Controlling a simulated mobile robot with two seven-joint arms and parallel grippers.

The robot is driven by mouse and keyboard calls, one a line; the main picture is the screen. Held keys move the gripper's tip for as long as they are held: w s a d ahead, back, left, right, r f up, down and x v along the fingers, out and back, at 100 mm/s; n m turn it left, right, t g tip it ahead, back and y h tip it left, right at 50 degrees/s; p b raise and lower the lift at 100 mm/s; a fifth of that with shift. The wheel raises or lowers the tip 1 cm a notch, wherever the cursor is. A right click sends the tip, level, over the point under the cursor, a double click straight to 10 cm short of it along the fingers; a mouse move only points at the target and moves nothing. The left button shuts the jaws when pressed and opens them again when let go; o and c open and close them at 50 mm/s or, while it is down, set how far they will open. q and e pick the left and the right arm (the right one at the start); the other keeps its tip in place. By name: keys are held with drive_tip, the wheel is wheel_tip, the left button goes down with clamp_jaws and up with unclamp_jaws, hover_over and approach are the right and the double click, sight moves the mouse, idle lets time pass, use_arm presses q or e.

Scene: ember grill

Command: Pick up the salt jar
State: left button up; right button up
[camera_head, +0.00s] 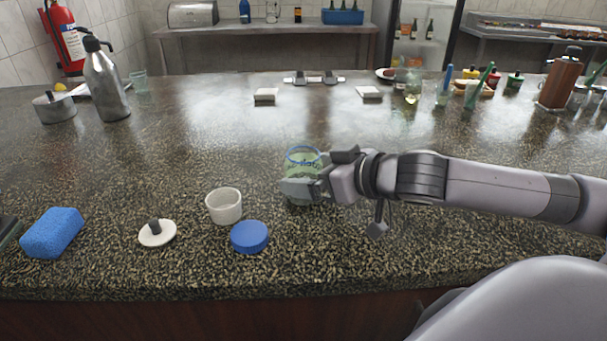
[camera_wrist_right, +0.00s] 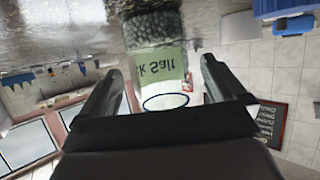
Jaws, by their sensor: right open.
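The salt jar (camera_head: 300,162) is a clear jar with a blue rim and a pale green label, upright on the dark speckled counter. My right gripper (camera_head: 318,176) is at it from the right and hides part of its body. My left gripper is not in view.
Left of the jar are a white cup (camera_head: 224,207), a blue lid (camera_head: 249,238), a white lid with dark knob (camera_head: 157,234) and a blue sponge (camera_head: 52,233). A metal bottle (camera_head: 107,85) stands at back left. The counter's middle behind the jar is mostly clear.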

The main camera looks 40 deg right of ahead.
drive_tip(key=shift+x, duration=1.15)
drive_tip(key=c, duration=1.2)
